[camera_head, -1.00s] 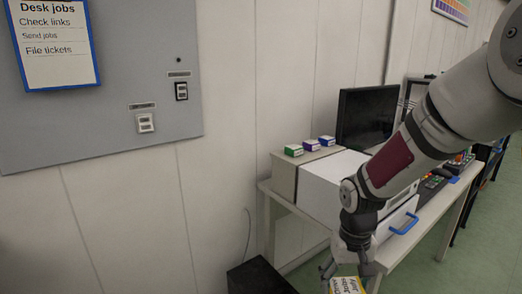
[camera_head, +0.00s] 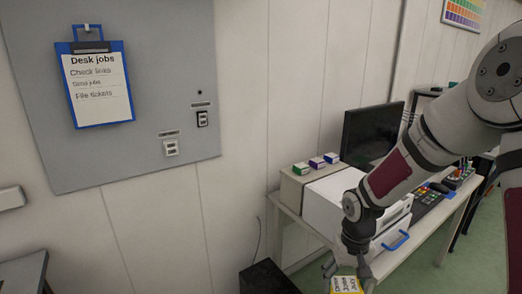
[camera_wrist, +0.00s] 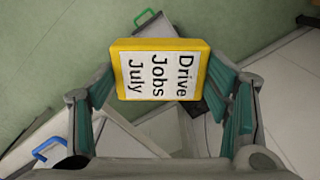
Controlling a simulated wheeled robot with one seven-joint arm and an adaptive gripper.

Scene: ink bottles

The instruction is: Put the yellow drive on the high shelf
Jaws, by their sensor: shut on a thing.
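The yellow drive (camera_wrist: 205,62) has a white label reading "Drive Jobs July". It is held between the fingers of my gripper (camera_wrist: 165,95) in the wrist view, clear of any surface that I can make out. In the head view the drive (camera_head: 346,285) shows at the bottom edge, below my gripper (camera_head: 348,272), and is partly cut off by the frame. I cannot identify a high shelf for certain in these views.
A desk (camera_head: 292,214) carries a white machine, a monitor (camera_head: 372,133) and small green, purple and blue boxes. A blue handle (camera_head: 396,241) sticks out at its front. A black box (camera_head: 268,277) stands on the floor. A clipboard (camera_head: 100,95) hangs on a grey wall panel.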

